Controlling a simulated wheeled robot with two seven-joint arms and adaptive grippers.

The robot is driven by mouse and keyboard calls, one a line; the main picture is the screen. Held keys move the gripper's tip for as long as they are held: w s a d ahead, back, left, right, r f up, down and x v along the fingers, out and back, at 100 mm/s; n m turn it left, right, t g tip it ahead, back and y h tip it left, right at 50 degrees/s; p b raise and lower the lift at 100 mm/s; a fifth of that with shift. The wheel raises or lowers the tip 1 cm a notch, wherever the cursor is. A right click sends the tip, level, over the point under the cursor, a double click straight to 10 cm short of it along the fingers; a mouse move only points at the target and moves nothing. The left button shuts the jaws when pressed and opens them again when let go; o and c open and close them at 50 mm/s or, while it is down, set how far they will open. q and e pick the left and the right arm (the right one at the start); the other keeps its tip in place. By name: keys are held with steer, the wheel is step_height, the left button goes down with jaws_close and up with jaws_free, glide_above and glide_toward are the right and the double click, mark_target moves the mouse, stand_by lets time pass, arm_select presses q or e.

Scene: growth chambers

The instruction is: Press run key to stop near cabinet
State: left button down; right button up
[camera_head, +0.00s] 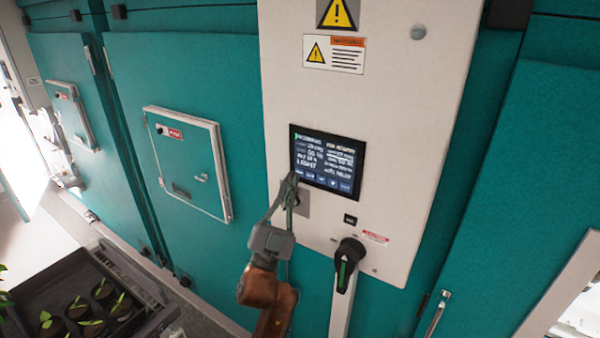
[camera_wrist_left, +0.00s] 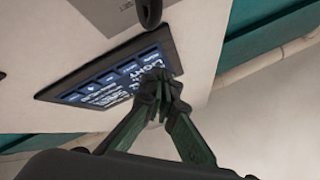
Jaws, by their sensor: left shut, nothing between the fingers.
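The control screen (camera_head: 328,150) is a dark touch panel on the white cabinet panel, lit with white text. A row of blue keys (camera_head: 325,181) runs along its lower edge; their labels are too small to read, so I cannot tell which is the run key. My left gripper (camera_head: 290,180) is shut and empty, its tips at the screen's lower left corner. In the left wrist view the shut fingertips (camera_wrist_left: 160,90) overlap one end of the screen (camera_wrist_left: 105,88) and hide part of it. I cannot tell whether they touch it. My right gripper is out of view.
Below the screen are a small black button (camera_head: 350,219) and a black rotary handle (camera_head: 346,264) with a green mark. Warning labels (camera_head: 333,53) sit above. Teal cabinet doors (camera_head: 190,70) flank the panel. A black tray (camera_head: 60,280) of seedlings stands at lower left.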

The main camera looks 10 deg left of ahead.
arm_select(q)
steer(key=shift+w+d, duration=0.15)
steer(key=shift+w, duration=0.3)
steer(key=shift+w+d, duration=0.1)
steer(key=shift+w, duration=0.15)
stand_by(0.7)
steer(key=shift+s, duration=0.1)
steer(key=shift+s+a, duration=0.3)
steer(key=shift+s, duration=0.3)
steer(key=shift+s+a+p, duration=0.3)
steer(key=shift+s, duration=0.5)
steer(key=shift+s+a+p, duration=0.25)
steer(key=shift+s, duration=0.5)
steer(key=shift+s+a+p, duration=0.3)
steer(key=shift+s, duration=0.5)
steer(key=shift+f, duration=0.1)
